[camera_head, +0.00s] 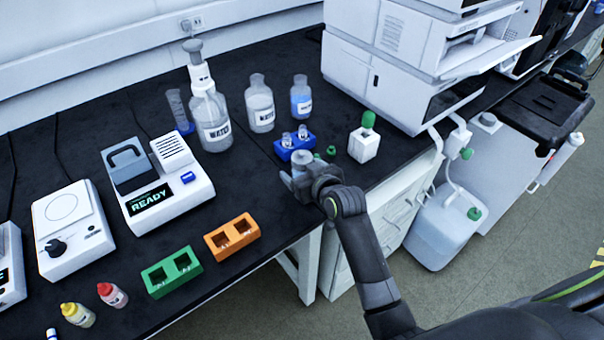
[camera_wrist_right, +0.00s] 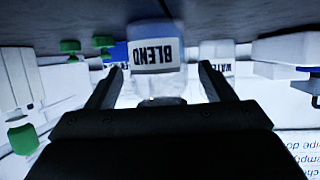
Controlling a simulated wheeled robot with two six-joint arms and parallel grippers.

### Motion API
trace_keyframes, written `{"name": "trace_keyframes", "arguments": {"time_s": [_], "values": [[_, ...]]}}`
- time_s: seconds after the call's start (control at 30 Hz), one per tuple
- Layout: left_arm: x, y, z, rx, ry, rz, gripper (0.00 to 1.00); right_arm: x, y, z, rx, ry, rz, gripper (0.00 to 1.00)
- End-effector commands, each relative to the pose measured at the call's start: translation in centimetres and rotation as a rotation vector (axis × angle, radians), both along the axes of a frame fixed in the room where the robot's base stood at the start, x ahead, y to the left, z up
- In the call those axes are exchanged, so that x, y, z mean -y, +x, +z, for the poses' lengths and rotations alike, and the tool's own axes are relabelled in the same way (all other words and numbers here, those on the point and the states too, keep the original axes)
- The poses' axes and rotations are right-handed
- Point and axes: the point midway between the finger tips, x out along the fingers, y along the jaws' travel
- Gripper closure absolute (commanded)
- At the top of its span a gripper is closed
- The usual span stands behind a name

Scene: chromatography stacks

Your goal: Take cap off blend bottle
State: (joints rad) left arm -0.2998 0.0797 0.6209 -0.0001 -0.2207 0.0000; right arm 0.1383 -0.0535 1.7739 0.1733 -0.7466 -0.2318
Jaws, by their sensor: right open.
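The blend bottle, a clear bottle with a white "BLEND" label and a blue band, stands between the open fingers of my right gripper in the right wrist view (camera_wrist_right: 157,57), where it appears upside down. In the head view the right gripper (camera_head: 306,183) is at the bench's front edge, around a clear bottle top (camera_head: 300,160). The fingers also show in the wrist view (camera_wrist_right: 157,88), with gaps beside the bottle. The bottle's top end is partly hidden by the gripper body, and I see no coloured cap on it. My left gripper is not in view.
Two small green caps (camera_head: 331,151) sit on the bench just behind the gripper. A blue rack with vials (camera_head: 284,153), a white green-topped bottle (camera_head: 364,143) and water bottles (camera_head: 260,106) stand close behind. Orange (camera_head: 231,250) and green racks are to the left.

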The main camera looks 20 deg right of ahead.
Motion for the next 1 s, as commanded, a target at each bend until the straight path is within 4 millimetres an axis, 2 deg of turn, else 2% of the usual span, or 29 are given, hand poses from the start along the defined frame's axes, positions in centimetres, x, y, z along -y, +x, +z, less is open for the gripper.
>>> {"name": "trace_keyframes", "arguments": {"time_s": [0.33,0.87,0.9,1.0], "values": [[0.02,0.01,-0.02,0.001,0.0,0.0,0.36,-0.08,0.56,-0.26,-0.001,-0.001,-0.001,0.24],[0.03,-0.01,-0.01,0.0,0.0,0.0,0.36,-0.07,0.54,-0.19,0.001,0.0,-0.001,0.94],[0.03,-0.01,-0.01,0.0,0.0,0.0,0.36,-0.07,0.54,-0.19,0.001,0.0,-0.001,0.96],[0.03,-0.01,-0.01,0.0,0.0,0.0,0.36,-0.07,0.54,-0.19,0.001,0.0,-0.001,0.96]]}}
